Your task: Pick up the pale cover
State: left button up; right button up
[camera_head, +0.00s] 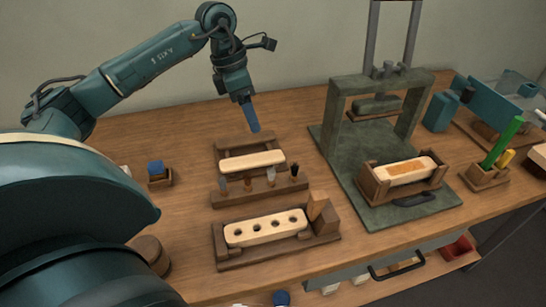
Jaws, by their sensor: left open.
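A plain pale bar, which looks like the pale cover (252,162), lies flat across a wooden rack (235,141) in the middle of the table. My left gripper (255,129) points down above the back edge of that rack, with its blue fingers apart from the bar. It is open, though the gap between its fingers is hard to see from this side. A pale block with a row of holes (240,236) lies in a wooden holder in front. My right gripper is out of view.
Small bristle tufts (271,176) stand in a strip just in front of the bar. A dark green press (340,150) stands to the right, with a wooden box (375,190) holding a pale block with an orange top. A small blue-capped jar (156,168) sits at left.

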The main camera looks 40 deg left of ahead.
pick_arm(q)
jog(key=a+r+y, duration=0.2)
jog(key=a, duration=0.3)
jog(key=b, duration=0.5)
send_near(252, 160)
jog(key=shift+w+a+f, duration=0.2)
jog(key=shift+a+f, duration=0.05)
jog(key=shift+f, duration=0.4)
jog(key=shift+d+f, duration=0.1)
jog(key=shift+f, duration=0.8)
jog(key=shift+h, duration=0.3)
jog(key=f, duration=0.4)
jog(key=shift+w+d+f, duration=0.25)
jog(key=c, duration=1.1)
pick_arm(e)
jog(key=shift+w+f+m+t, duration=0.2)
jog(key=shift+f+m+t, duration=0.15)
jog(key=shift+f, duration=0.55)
